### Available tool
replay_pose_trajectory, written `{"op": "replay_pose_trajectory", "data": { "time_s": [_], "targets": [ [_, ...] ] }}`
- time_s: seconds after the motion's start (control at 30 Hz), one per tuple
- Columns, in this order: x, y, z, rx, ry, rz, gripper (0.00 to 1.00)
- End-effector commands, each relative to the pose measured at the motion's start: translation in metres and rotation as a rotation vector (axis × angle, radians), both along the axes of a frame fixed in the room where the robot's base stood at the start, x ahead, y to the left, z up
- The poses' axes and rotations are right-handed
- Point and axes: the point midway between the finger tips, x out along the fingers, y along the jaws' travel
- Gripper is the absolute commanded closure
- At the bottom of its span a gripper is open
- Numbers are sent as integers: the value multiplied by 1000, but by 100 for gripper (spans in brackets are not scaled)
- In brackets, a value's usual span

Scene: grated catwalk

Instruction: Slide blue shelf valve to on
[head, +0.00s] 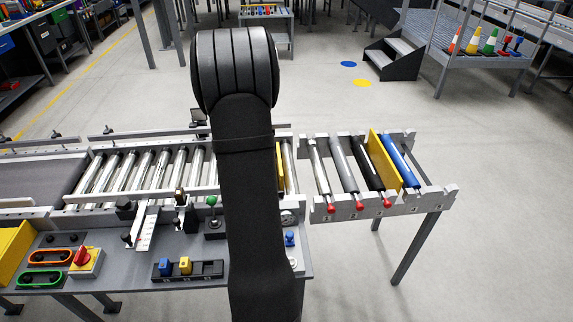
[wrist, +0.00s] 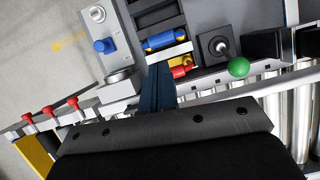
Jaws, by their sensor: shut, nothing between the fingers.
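A blue knob (head: 289,239) stands on a small pale plate at the right end of the console, and it also shows in the wrist view (wrist: 104,46). A blue block (head: 165,267) sits in a black slotted holder (head: 205,269) beside a yellow block (head: 185,265); the wrist view also shows a blue block (wrist: 162,40). I cannot tell which blue part is the valve, and no on mark is readable.
A green-ball lever (head: 211,202) rises left of my arm, and shows in the wrist view (wrist: 238,67). A red rotary switch (head: 83,257) is at the console's left. Rollers (head: 130,176) run behind. A rack with red-tipped rods (head: 360,205) extends right, with open floor beyond.

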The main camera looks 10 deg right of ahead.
Motion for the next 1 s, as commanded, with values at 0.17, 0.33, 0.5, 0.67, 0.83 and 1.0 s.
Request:
{"op": "replay_pose_trajectory", "data": {
  "time_s": [0.17, 0.33, 0.5, 0.67, 0.83, 1.0],
  "targets": [
    [-11, -23, -15, -3, 64, -96, 100],
    [-51, -79, -50, -5, 245, -362, 100],
    [-102, -126, -79, 7, 463, -664, 100],
    [-150, -154, -99, 31, 680, -950, 100],
    [-191, -169, -111, 71, 923, -1280, 100],
    [-213, -178, -120, 125, 1207, -1641, 100]
  ]
}}
